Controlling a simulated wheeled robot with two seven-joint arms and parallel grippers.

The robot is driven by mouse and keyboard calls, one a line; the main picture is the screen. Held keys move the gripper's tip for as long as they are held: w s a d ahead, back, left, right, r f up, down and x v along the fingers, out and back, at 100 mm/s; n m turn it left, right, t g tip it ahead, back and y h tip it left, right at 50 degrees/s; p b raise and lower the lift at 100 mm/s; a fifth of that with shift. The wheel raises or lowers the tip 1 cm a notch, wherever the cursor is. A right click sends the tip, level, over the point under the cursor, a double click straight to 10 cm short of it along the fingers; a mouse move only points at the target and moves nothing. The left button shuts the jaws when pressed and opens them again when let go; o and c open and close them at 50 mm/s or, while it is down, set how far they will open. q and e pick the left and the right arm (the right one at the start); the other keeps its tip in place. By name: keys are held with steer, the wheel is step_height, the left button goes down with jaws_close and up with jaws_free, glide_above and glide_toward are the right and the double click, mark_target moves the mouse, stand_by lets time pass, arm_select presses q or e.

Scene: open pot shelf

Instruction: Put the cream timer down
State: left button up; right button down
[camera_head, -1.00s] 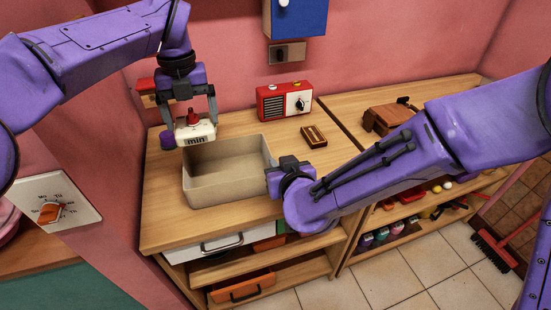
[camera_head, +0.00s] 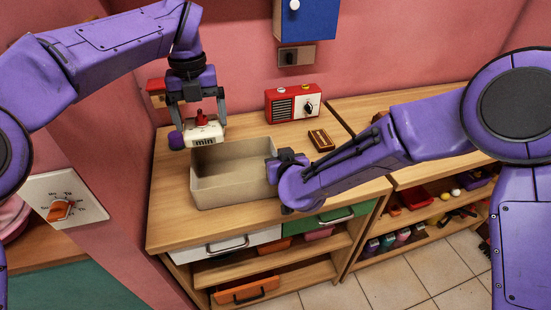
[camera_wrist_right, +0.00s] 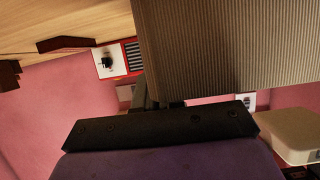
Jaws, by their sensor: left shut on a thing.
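The cream timer (camera_head: 205,134), with a red knob on top and "min" on its front, is held upright between the fingers of my left gripper (camera_head: 198,122). My left gripper is shut on it. The timer is at the back left of an open beige box (camera_head: 235,192) and overlaps its rear rim in the head view; I cannot tell the gap beneath it. My right gripper (camera_head: 279,166) is at the box's right wall. The ribbed box wall (camera_wrist_right: 235,50) fills much of the right wrist view, and the right fingertips are mostly hidden.
The box stands on a wooden shelf top (camera_head: 170,215). A red radio (camera_head: 293,103) and a small brown wooden block (camera_head: 321,140) stand behind and right of it. A purple knob-like thing (camera_head: 176,140) is beside the timer. Free wood lies left of the box.

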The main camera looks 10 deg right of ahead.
mark_target(201, 125)
arm_select(q)
steer(key=m, duration=0.1)
steer(key=f+m, duration=0.1)
steer(key=m, duration=0.1)
steer(key=shift+f, duration=0.1)
step_height(201, 125, down, 4)
steer(key=m, duration=1.1)
steer(key=shift+a+m, duration=0.15)
steer(key=shift+m, duration=0.25)
steer(key=m, duration=0.1)
steer(key=f+m, duration=0.1)
steer(key=shift+m, duration=0.4)
step_height(201, 125, down, 10)
steer(key=shift+r, duration=0.1)
steer(key=o, duration=0.9)
steer(key=shift+f, duration=0.2)
step_height(201, 125, up, 12)
steer(key=shift+r, duration=0.2)
arm_select(e)
steer(key=c, duration=1.2)
jaws_free()
steer(key=shift+o, duration=0.2)
